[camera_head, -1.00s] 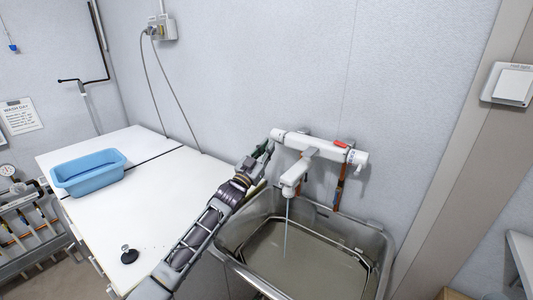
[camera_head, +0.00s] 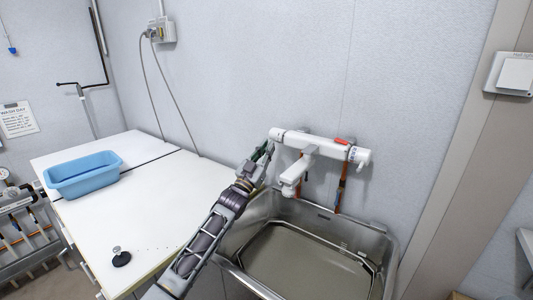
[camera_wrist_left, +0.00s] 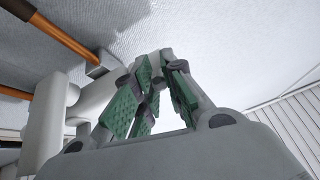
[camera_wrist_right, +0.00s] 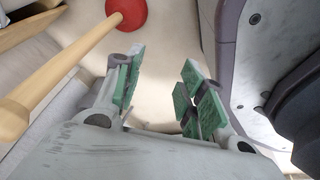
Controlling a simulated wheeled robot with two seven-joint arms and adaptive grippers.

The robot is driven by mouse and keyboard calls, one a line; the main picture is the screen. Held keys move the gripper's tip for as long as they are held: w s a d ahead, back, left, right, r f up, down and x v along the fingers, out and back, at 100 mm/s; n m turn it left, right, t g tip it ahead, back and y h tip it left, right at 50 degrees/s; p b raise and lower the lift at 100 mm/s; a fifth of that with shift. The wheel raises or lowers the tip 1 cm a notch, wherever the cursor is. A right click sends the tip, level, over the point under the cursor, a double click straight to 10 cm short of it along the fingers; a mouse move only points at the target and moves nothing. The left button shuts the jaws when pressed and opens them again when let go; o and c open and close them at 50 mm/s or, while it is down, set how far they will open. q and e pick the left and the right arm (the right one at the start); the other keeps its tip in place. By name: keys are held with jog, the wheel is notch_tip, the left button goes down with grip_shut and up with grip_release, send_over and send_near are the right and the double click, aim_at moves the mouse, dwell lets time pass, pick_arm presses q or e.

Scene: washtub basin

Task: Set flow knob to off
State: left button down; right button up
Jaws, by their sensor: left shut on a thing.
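The white wall tap (camera_head: 318,145) is mounted above the sink, with its flow knob (camera_head: 276,134) at the left end of the bar. Its spout (camera_head: 291,184) points down over the sink, and no water stream shows from it. My left gripper (camera_head: 266,152) is at the left end of the bar, shut on the flow knob. The left wrist view shows its green-padded fingers (camera_wrist_left: 155,92) close together beside the white tap body (camera_wrist_left: 90,100); the grip is partly hidden. My right gripper (camera_wrist_right: 160,85) is open and empty, away from the tap.
The steel sink (camera_head: 385,245) holds greyish water. A white worktop (camera_head: 150,210) on the left bears a blue tub (camera_head: 85,174) and a black stopper (camera_head: 121,257). In the right wrist view, a red plunger (camera_wrist_right: 127,12) with a wooden handle lies near my right fingers.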

pick_arm(q)
jog(key=shift+f+b, duration=0.15)
jog(key=shift+b, duration=0.3)
pick_arm(e)
jog(key=shift+w+a+r, duration=0.75)
jog(key=shift+w+r, duration=0.05)
jog(key=shift+w, duration=0.25)
pick_arm(q)
jog(key=c, duration=1.4)
grip_release()
jog(key=shift+f+v, duration=0.2)
jog(key=shift+v, duration=5.75)
jog(key=shift+w+d+r, duration=0.1)
pick_arm(e)
jog(key=shift+s+r, duration=0.1)
